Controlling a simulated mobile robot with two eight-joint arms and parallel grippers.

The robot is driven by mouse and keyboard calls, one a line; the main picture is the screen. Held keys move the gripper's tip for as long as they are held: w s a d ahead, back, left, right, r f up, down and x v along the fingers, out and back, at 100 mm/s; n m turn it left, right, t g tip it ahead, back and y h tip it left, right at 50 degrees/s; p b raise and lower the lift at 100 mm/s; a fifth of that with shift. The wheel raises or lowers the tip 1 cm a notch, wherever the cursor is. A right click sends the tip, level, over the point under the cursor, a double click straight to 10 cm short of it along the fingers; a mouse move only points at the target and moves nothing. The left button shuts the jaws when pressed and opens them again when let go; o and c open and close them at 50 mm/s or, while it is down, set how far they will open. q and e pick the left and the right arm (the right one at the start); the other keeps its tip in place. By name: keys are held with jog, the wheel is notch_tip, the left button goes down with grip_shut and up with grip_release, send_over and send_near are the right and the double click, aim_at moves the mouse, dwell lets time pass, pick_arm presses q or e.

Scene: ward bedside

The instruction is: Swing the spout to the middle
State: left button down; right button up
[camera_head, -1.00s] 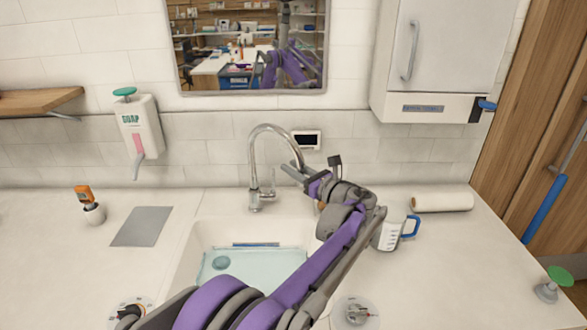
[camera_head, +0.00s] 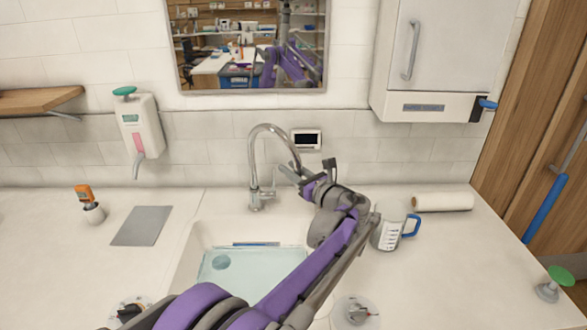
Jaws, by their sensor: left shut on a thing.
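The chrome spout (camera_head: 267,130) rises from the faucet base (camera_head: 256,200) behind the sink and arches over to the right, its outlet end toward my left gripper. My left gripper (camera_head: 292,174) is shut on the spout near its outlet end; the fingers partly hide that end. The sink (camera_head: 190,262) lies in front, with pale blue water in it, and the spout's end is toward its right side. My purple and grey left arm crosses the sink's right part and hides some of it. My right gripper is not in view.
A measuring jug (camera_head: 387,234) with a blue handle stands just right of my arm, close to it. A paper roll (camera_head: 442,202) lies farther right. A soap dispenser (camera_head: 139,130) hangs on the left wall. A grey mat (camera_head: 142,226) lies left of the sink.

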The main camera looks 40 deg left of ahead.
pick_arm(q)
jog(key=s+a+m+t+h+p, duration=0.1)
jog(key=s+a+m+t, duration=0.1)
jog(key=s, duration=0.3)
jog(key=s+a+m+t+h+p, duration=0.1)
jog(key=s+a+m+t+h, duration=0.1)
jog(key=s+t, duration=0.3)
jog(key=shift+s+a+m+h, duration=0.3)
jog(key=shift+s+a+m, duration=0.25)
jog(key=shift+s, duration=0.15)
jog(key=c, duration=0.7)
grip_release()
jog(key=v, duration=1.1)
jog(key=shift+a+f, duration=0.1)
